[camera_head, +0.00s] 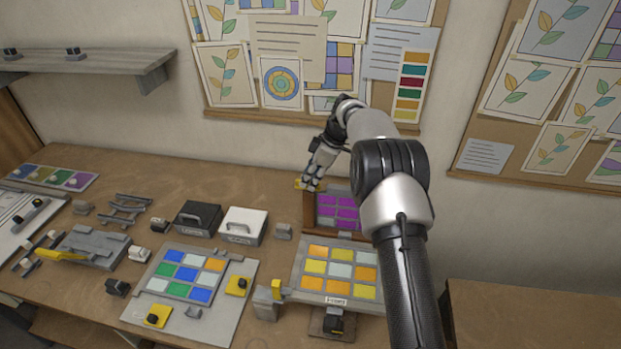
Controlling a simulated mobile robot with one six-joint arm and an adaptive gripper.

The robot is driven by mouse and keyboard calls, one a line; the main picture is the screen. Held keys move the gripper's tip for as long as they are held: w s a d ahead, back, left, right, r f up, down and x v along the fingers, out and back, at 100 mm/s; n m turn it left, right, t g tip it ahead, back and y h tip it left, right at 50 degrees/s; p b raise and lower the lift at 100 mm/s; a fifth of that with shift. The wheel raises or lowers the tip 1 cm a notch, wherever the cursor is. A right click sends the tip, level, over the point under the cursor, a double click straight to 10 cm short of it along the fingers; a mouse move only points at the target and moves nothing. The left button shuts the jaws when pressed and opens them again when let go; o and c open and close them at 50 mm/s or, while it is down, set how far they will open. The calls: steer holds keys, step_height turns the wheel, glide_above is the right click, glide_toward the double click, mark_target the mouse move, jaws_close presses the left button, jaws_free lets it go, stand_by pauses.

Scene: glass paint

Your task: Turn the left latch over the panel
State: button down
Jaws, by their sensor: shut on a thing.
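A panel of purple panes (336,211) stands upright in a frame with a brown left post (309,210). My arm covers the right part of the panel. A small yellow piece, which looks like the left latch (298,183), is at the top of the left post. My gripper (307,186) points down at the top left corner of the frame and is shut on this latch. The fingers partly hide it, so I cannot tell exactly how far it is turned. The right side of the frame, with any latch there, is hidden behind my arm.
A panel of orange, yellow and pale panes (328,269) lies in front of the frame, with a yellow clamp (278,289) at its left. A white case (242,225) and a black case (198,217) stand to the left. A blue-green panel (184,272) lies front left.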

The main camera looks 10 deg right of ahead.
steer(key=c, duration=1.7)
jaws_free()
steer(key=shift+r, duration=0.1)
steer(key=v, duration=1.2)
